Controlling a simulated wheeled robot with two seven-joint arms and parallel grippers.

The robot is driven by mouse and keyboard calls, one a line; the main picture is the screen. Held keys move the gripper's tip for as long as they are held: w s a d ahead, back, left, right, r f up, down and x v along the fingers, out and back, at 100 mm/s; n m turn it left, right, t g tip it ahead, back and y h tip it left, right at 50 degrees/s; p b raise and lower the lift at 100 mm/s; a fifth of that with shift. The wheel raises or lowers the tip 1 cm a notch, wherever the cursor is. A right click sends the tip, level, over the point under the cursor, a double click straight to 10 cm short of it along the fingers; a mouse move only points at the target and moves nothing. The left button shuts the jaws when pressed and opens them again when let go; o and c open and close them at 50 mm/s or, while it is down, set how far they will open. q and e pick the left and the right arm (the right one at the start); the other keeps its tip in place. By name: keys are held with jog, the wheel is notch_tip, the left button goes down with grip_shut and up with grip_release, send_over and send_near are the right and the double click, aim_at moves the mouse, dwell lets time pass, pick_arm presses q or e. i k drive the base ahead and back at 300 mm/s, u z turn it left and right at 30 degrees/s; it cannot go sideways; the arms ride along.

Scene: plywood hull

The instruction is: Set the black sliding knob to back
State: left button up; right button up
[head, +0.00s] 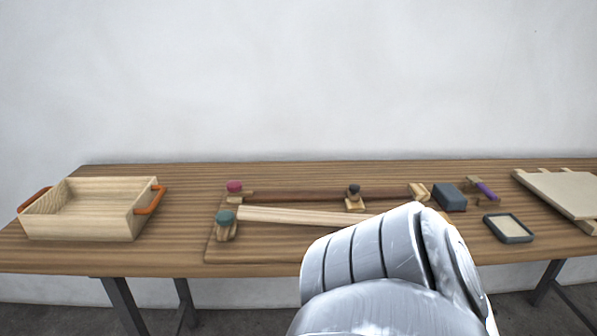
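The black sliding knob (354,188) sits on a small pale wood block, partway along a dark brown rail (300,195) on the table. It is right of the rail's middle. A large white link of one of my arms fills the lower middle of the head view and hides the right part of the front rail and the board. Neither gripper shows in the head view, and I cannot see whether one is behind the link.
A pale wood rail (290,215) lies in front, with a teal knob (225,217) at its left. A maroon knob (234,186) is behind it. A wooden tray (85,225) with orange handles stands left. A dark grey block (450,198), purple-handled tool (486,190) and grey dish (512,238) are right.

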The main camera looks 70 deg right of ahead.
aim_at(353, 190)
jog(key=z, duration=1.8)
